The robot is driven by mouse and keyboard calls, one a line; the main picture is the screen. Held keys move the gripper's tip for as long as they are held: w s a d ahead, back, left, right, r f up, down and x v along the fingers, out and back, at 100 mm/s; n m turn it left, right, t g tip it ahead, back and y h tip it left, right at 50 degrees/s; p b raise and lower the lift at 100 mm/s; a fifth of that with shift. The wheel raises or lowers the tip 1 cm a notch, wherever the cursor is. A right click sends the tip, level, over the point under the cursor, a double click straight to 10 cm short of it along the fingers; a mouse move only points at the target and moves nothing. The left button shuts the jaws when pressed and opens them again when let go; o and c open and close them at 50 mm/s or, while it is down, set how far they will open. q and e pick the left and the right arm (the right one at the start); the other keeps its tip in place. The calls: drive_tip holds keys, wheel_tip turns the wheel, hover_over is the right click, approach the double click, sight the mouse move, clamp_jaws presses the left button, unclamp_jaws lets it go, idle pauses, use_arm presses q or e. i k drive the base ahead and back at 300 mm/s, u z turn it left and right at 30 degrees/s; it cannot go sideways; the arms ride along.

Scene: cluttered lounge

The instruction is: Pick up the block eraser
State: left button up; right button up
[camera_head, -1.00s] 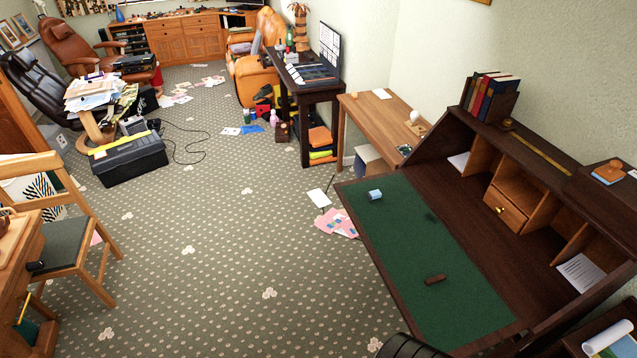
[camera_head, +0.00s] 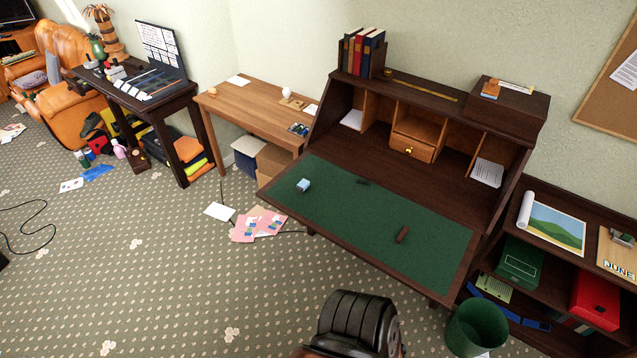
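A small light-blue and white block (camera_head: 303,186), which looks like the block eraser, lies on the green writing surface (camera_head: 345,215) of the dark wooden desk, near its left end. Neither of my grippers shows in the view, and nothing is seen touching the light-blue block.
A black ribbed chair (camera_head: 357,322) stands in front of the desk. A green bin (camera_head: 476,328) stands at the desk's right. Papers (camera_head: 256,224) lie on the carpet left of the desk. A lighter wooden table (camera_head: 255,112) adjoins it. The carpet at lower left is mostly clear.

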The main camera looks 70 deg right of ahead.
sight(301, 187)
drive_tip(key=z, duration=1)
drive_tip(key=i, duration=0.9)
drive_tip(key=z, duration=1)
